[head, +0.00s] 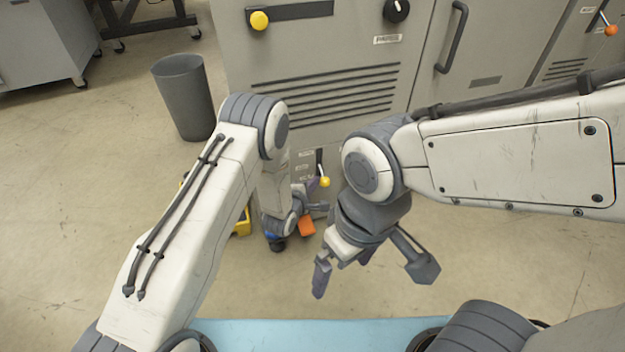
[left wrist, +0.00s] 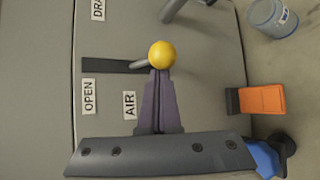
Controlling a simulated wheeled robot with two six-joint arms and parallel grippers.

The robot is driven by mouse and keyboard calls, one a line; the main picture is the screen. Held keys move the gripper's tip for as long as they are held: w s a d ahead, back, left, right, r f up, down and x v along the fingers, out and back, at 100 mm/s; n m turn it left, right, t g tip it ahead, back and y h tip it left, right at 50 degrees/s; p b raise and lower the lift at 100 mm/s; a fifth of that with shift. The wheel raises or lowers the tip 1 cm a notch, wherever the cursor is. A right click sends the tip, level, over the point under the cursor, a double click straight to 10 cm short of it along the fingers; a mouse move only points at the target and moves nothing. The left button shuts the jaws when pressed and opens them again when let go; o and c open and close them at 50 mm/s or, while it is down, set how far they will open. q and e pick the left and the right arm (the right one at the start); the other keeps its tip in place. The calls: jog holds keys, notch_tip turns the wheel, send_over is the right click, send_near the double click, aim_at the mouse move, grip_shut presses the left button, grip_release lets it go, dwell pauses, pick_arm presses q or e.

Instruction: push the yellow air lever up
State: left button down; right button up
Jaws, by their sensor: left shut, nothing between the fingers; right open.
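The yellow air lever (head: 325,182) has a ball knob and sits at the lower end of a dark upright slot on the cabinet front. In the left wrist view the yellow knob (left wrist: 162,54) is just past my shut fingertips, with the slot running left beside the AIR (left wrist: 129,105) and OPEN (left wrist: 89,96) labels. My left gripper (head: 318,195) is shut and empty, close by the knob; its fingers (left wrist: 158,76) overlap the knob's edge, and I cannot tell whether they touch. My right gripper (head: 370,268) is open and empty, nearer to me, over the floor.
The grey cabinet (head: 310,60) carries another yellow knob (head: 259,20) and a black dial (head: 396,10) higher up. A grey bin (head: 184,95) stands left of it. An orange object (head: 306,223) is low near my left gripper. A blue container (left wrist: 272,18) shows in the left wrist view.

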pick_arm(q)
notch_tip(320, 180, up, 5)
jog(key=n+g+p, duration=0.1)
jog(key=g+p, duration=0.1)
jog(key=p, duration=0.3)
jog(key=g+p, duration=0.2)
jog(key=p, duration=0.3)
jog(key=shift+w+f+n+h, duration=0.1)
jog(key=shift+n+h, duration=0.2)
jog(key=shift+n, duration=0.1)
jog(key=shift+p, duration=0.35)
jog(key=shift+r+p, duration=0.65)
jog(key=shift+r, duration=0.2)
